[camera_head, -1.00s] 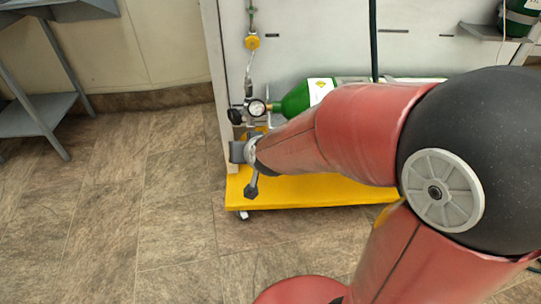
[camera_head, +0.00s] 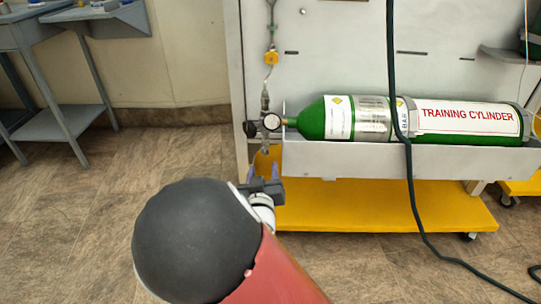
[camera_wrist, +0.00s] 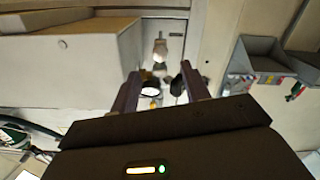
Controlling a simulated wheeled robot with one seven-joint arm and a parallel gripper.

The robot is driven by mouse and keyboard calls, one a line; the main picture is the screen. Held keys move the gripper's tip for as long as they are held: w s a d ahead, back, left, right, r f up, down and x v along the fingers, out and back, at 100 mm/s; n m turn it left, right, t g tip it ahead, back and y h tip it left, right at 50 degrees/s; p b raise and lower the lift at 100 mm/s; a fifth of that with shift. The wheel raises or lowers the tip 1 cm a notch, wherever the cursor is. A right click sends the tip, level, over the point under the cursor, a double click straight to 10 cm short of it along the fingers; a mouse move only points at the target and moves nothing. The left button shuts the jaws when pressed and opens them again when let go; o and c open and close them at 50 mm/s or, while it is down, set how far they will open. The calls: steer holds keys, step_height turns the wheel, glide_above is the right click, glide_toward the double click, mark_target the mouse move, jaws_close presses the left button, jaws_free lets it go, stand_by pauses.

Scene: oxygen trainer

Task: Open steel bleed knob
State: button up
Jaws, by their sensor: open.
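In the head view, a regulator assembly sits at the left end of the green training cylinder (camera_head: 312,121). It has a round gauge (camera_head: 271,121), a black knob (camera_head: 250,129) at its left and small steel fittings (camera_head: 265,98) above. I cannot tell for sure which small steel part is the bleed knob. My gripper (camera_head: 263,170) is just below the assembly, with its fingers pointing up towards it. In the wrist view, the open, empty fingers of my gripper (camera_wrist: 160,85) frame the gauge (camera_wrist: 150,88) and the black knob (camera_wrist: 178,85). No contact is visible.
The cylinder lies in a grey trough (camera_head: 360,160) on a panel cart with a yellow base (camera_head: 380,212). A dark green hose (camera_head: 415,195) hangs in front of the cylinder. A grey side table (camera_head: 62,122) stands at the left. The floor between is clear.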

mark_target(264, 152)
steer(key=w+b, duration=0.1)
steer(key=w, duration=0.6)
steer(key=shift+w+d+r, duration=0.1)
steer(key=shift+w, duration=0.3)
steer(key=shift+c, duration=0.3)
steer(key=c, duration=0.9)
